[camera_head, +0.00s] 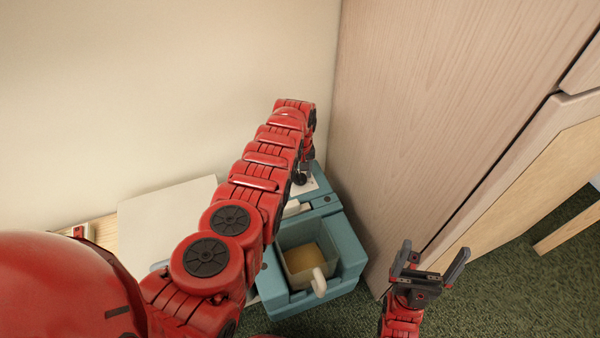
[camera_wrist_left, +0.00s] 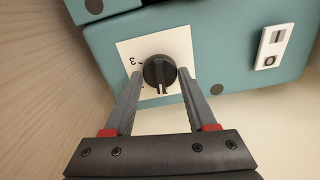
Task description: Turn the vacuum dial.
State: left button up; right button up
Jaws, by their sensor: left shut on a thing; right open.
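The vacuum is a teal machine (camera_head: 345,245) on the floor between the wall and the wooden cabinet. Its black round dial (camera_wrist_left: 159,70) sits on a white square plate (camera_wrist_left: 128,55) with a "3" mark left of the dial, in the left wrist view. My left gripper (camera_wrist_left: 163,76) has one finger on each side of the dial and is shut on it. In the head view my left arm hides most of this gripper and the dial. My right gripper (camera_head: 433,256) is open and empty, low in front of the cabinet, right of the vacuum.
A white switch (camera_wrist_left: 274,47) is on the teal panel right of the dial. A bin with a handle (camera_head: 307,262) sits in the vacuum's front. A tall wooden cabinet (camera_head: 430,110) stands close on the right. Green carpet (camera_head: 510,290) lies open at lower right.

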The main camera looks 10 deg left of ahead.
pick_arm(q)
jog(key=shift+n, duration=0.7)
jog(key=o, duration=1.4)
